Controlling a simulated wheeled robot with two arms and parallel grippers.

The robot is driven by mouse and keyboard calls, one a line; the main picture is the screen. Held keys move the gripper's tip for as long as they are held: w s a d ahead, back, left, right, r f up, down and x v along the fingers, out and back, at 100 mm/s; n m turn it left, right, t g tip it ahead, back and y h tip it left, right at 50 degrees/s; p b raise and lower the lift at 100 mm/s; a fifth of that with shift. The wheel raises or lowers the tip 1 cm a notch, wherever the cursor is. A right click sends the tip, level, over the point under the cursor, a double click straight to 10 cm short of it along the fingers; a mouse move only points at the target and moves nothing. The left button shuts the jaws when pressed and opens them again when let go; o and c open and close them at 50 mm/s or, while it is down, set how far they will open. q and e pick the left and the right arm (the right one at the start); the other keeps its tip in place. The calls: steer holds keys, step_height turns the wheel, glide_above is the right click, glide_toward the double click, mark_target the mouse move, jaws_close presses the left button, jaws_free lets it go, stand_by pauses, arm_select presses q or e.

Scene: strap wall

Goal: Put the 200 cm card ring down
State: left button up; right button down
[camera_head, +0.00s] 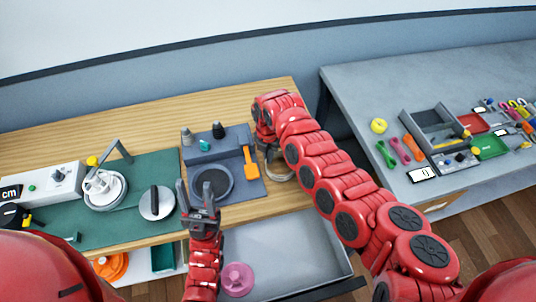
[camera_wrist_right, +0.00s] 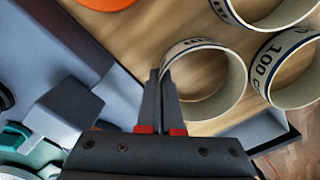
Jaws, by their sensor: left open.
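In the right wrist view a pale card ring (camera_wrist_right: 239,84) with dark print stands over the wooden bench top. Its print is too small to read as 200 cm. My right gripper (camera_wrist_right: 160,75) has its fingers close together, with the ring's near wall between the tips. Whether the ring touches the wood is unclear. In the head view my right gripper is mostly hidden by my arm, and part of a pale ring (camera_head: 281,177) shows below it. My left gripper (camera_head: 196,188) is open and empty, above the bench by the grey station.
A ring marked 100 c (camera_wrist_right: 262,75) and another card ring (camera_wrist_right: 270,22) lie close beside. The grey station (camera_head: 196,152) holds an orange tool (camera_head: 250,162). A grey drawer (camera_head: 290,250) with a pink disc (camera_head: 237,279) is below.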

steer(key=shift+f, duration=0.15)
steer(key=c, duration=1.1)
jaws_free()
steer(key=shift+r, duration=0.25)
step_height(320, 180, up, 12)
steer(key=b, duration=0.3)
steer(key=shift+b, duration=0.3)
